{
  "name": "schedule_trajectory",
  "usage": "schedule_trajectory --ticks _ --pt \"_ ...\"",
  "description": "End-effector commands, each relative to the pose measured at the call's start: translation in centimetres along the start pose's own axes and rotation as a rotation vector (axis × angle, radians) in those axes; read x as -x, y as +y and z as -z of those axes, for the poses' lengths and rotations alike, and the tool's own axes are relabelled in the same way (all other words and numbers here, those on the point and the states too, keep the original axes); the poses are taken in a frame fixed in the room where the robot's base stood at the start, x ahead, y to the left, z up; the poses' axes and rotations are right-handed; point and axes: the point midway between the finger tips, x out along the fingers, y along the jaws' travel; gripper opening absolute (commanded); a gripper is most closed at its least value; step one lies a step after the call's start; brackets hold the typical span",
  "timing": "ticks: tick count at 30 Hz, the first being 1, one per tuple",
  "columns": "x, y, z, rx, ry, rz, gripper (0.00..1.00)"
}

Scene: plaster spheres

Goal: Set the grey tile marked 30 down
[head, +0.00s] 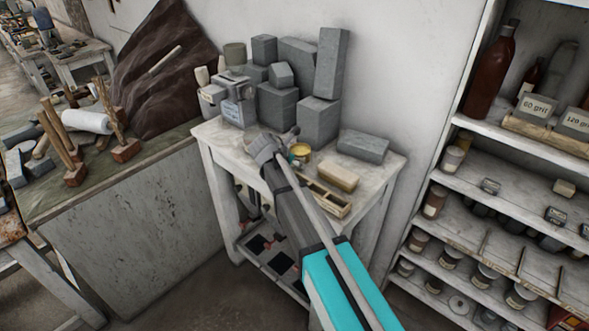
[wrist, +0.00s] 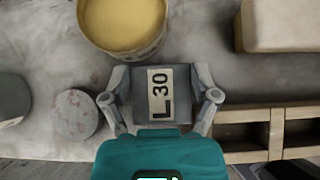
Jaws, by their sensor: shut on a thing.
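The grey tile marked 30 (wrist: 180,82) shows in the wrist view, with a pale label reading "30" and an L-shaped mark. My gripper (wrist: 161,76) is shut on it, one finger at each side. The tile is over the pale worktop (wrist: 50,60); I cannot tell whether it touches the surface. In the head view my gripper (head: 278,146) is over the front of the small white table (head: 228,143), and my arm and gripper largely hide the tile there.
A tub of yellow stuff (wrist: 122,22) stands just beyond the tile. A pale block (wrist: 280,25) and a compartmented wooden tray (wrist: 262,132) are to the right; a round mottled piece (wrist: 76,114) is to the left. Grey blocks (head: 318,118) stack at the table's back.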

Motion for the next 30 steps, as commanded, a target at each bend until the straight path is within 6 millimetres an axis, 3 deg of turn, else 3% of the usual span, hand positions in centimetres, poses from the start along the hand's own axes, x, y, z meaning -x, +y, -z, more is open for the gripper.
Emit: schedule_trajectory --ticks 20,21,24,30 --pt "-0.96 0.01 0.97 0.0 0.0 0.0 0.2" --pt "-0.96 0.0 0.98 0.0 0.0 0.0 0.8" --pt "-0.9 0.0 0.92 0.0 0.0 0.0 0.98" --pt "-0.9 0.0 0.91 0.0 0.0 0.0 1.0"
